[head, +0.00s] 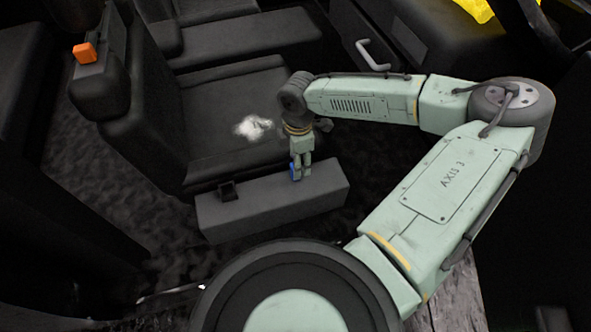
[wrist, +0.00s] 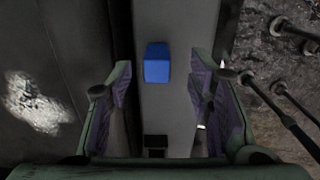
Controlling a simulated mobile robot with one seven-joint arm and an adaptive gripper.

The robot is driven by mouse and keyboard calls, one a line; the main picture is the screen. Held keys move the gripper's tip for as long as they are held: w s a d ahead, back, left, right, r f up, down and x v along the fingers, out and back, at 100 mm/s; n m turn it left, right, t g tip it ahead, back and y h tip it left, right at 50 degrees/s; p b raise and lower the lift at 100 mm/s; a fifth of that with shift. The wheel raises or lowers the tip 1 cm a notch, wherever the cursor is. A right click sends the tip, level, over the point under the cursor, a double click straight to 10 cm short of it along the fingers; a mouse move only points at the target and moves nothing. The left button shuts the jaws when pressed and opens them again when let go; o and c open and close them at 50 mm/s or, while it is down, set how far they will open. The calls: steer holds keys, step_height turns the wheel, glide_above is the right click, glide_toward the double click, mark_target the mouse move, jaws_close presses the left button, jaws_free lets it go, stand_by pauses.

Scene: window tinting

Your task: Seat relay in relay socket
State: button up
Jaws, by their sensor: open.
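The blue relay (head: 293,173) stands on top of a long grey box (head: 275,209), towards its right end. In the wrist view the relay (wrist: 157,62) lies ahead of my gripper (wrist: 160,85), centred between the lines of the two spread fingers. My gripper (head: 302,174) is open and low over the box beside the relay; no finger is seen pressing on it. The black relay socket (head: 227,191) is on the left part of the box top. It also shows in the wrist view (wrist: 155,142), low in the picture, and looks empty.
A dark seat (head: 215,115) with a white patch (head: 254,127) stands right behind the box. An orange block (head: 84,53) sits at the upper left. A grey handle (head: 372,56) is at the upper right. The box top between relay and socket is clear.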

steer(key=shift+w+a+f+p, duration=0.15)
steer(key=shift+f+p, duration=0.1)
steer(key=shift+f, duration=1.1)
steer(key=shift+s+a+f+p, duration=0.1)
steer(key=shift+a+f+p, duration=0.1)
steer(key=shift+f, duration=1.1)
jaws_close()
